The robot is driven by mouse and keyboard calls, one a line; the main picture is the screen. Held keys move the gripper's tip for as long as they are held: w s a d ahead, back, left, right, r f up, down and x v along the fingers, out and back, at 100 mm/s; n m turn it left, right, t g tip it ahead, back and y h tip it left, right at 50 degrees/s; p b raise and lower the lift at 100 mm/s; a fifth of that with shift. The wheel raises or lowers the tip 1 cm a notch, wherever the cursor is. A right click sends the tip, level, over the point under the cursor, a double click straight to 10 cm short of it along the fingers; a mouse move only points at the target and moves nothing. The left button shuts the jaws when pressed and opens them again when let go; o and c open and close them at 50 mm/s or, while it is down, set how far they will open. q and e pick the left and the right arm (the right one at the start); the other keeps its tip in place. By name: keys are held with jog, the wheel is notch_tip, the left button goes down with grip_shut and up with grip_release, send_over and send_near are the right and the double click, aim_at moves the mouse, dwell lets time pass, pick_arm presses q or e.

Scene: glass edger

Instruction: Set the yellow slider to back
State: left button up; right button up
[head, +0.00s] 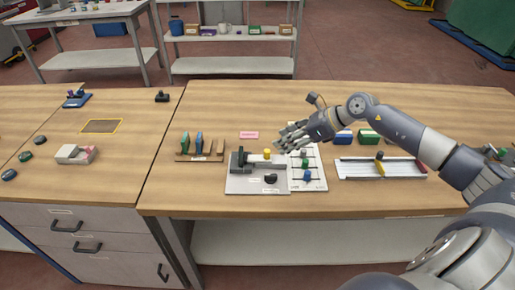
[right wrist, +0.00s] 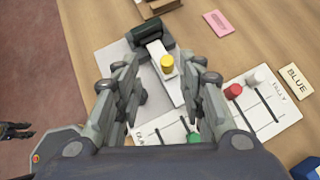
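A yellow cylindrical knob (head: 267,154) stands on a white bar of a small grey fixture (head: 242,185). In the right wrist view the knob (right wrist: 167,65) shows beyond and between the two fingers, clear of both. My right gripper (head: 281,141) is open and empty. It hovers above and to the right of the knob, over the white slider board's far end. Another yellow piece (head: 379,156) sits across a long white rail (head: 400,168) at the right; I cannot tell from the frames which yellow part is the named slider.
A wooden rack (head: 184,153) stands left. A pink card (head: 249,135) lies behind. Blue (head: 344,137) and green (head: 368,136) boxes stand right.

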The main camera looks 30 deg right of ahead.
aim_at(267, 151)
jog(key=shift+h, duration=0.3)
jog(key=p+x, duration=0.1)
jog(key=x, duration=0.5)
jog(key=d+p+x, duration=0.1)
jog(key=x, duration=0.1)
jog(key=shift+w+a+f+p, duration=0.2)
jog(key=shift+f+p, duration=0.1)
jog(key=shift+f, duration=0.25)
jog(key=shift+w+a+f, duration=0.25)
jog(key=shift+f, duration=0.25)
